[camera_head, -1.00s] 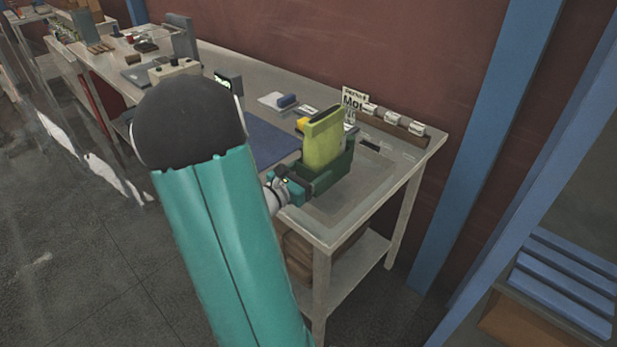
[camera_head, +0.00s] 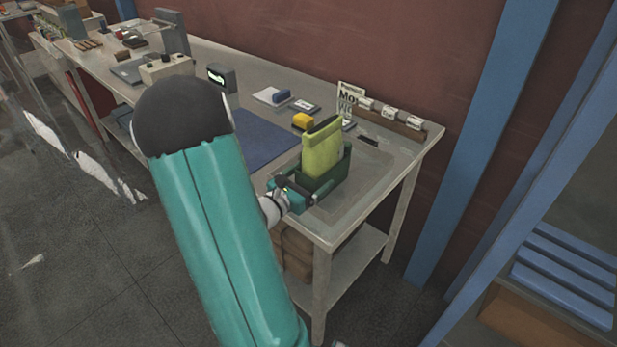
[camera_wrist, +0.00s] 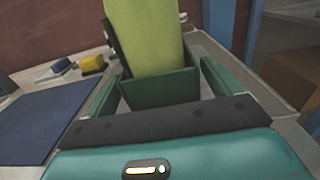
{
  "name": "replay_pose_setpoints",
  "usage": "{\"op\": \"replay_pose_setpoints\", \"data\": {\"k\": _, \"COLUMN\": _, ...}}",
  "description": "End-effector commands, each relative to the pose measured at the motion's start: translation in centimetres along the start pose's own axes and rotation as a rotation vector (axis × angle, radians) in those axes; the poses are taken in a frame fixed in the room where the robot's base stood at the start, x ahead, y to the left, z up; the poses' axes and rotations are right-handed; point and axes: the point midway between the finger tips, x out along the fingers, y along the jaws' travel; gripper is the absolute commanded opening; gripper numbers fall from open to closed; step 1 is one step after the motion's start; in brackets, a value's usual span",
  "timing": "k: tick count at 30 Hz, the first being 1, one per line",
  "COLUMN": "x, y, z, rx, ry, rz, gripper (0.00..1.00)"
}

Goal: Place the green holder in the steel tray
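The dark green holder (camera_head: 333,178) is upright at the near end of the bench, with a yellow-green pouch (camera_head: 321,150) standing in it. It appears to sit on the steel tray (camera_head: 357,205), a flat grey rectangle at the bench end; its underside is hidden. My gripper (camera_head: 311,193) is low at the holder's near left side. In the wrist view, the teal fingers of my gripper (camera_wrist: 162,88) are spread on either side of the holder (camera_wrist: 160,88), with narrow gaps showing beside it. The pouch (camera_wrist: 148,35) also shows there, cut off at the top.
A blue mat (camera_head: 258,138) lies left of the tray. A yellow block (camera_head: 302,121), a sign (camera_head: 348,98) and a rack of white-labelled jars (camera_head: 390,117) stand behind. A blue post (camera_head: 485,140) rises right of the bench.

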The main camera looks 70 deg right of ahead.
Motion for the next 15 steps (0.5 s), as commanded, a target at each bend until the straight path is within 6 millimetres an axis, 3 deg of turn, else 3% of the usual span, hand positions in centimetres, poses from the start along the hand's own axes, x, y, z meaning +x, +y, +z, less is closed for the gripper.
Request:
{"op": "replay_pose_setpoints", "data": {"k": 10, "x": 0.0, "y": 0.1, "z": 0.3, "rx": 0.001, "ry": 0.000, "rz": -0.001, "gripper": 0.90}}
{"op": "replay_pose_setpoints", "data": {"k": 15, "x": -2.3, "y": 0.3, "z": 0.3, "rx": -0.001, "ry": 0.000, "rz": 0.004, "gripper": 0.90}}
